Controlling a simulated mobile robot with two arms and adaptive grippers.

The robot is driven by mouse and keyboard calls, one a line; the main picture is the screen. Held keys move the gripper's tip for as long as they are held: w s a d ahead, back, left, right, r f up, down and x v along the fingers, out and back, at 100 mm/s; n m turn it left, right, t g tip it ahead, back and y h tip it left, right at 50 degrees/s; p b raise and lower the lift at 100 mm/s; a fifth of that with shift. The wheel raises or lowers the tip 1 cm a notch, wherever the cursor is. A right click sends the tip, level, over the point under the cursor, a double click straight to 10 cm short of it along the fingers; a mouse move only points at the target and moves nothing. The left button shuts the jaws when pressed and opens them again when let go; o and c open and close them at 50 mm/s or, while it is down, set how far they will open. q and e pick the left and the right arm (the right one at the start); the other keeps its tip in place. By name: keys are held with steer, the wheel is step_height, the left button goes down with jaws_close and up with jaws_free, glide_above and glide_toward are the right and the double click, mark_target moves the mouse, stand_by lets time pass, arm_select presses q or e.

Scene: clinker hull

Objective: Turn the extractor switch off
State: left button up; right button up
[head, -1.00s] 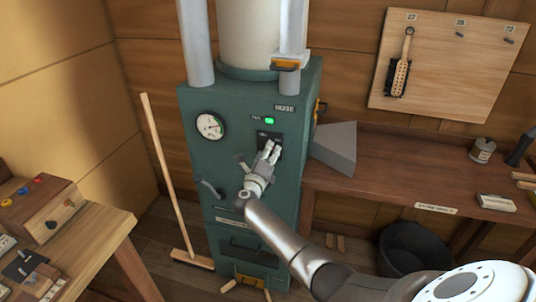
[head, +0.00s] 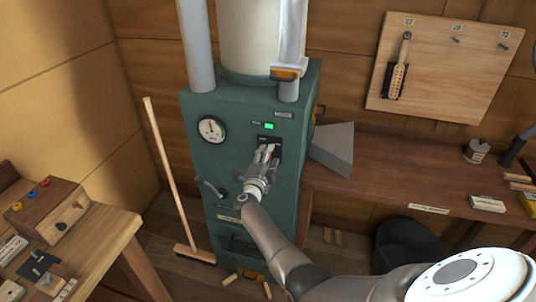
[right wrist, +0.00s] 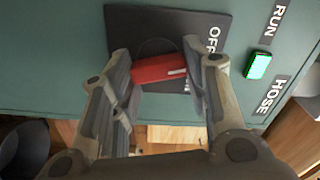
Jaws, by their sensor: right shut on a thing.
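The extractor switch is a red handle (right wrist: 158,69) on a dark plate (right wrist: 170,25) with OFF lettering, on the front of the green cabinet (head: 236,165). My right gripper (right wrist: 163,72) is shut on the red handle, one finger at each end. The handle's white-marked end faces the OFF side; a second label is mostly hidden behind a finger. In the head view my right gripper (head: 266,152) covers most of the switch. A RUN lamp (head: 269,126) glows green and also shows lit in the right wrist view (right wrist: 259,66). My left gripper is not in view.
A dial gauge (head: 211,130) and a crank handle (head: 212,190) are on the cabinet left of my arm. A grey hood (head: 332,148) juts out on its right, near a bench (head: 390,180). A broom (head: 168,170) leans at left.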

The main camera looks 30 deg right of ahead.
steer(key=shift+n+p, duration=0.35)
steer(key=shift+n, duration=0.45)
steer(key=shift+f, duration=0.1)
steer(key=o, duration=1)
steer(key=v, duration=0.7)
steer(key=shift+s+a, duration=0.2)
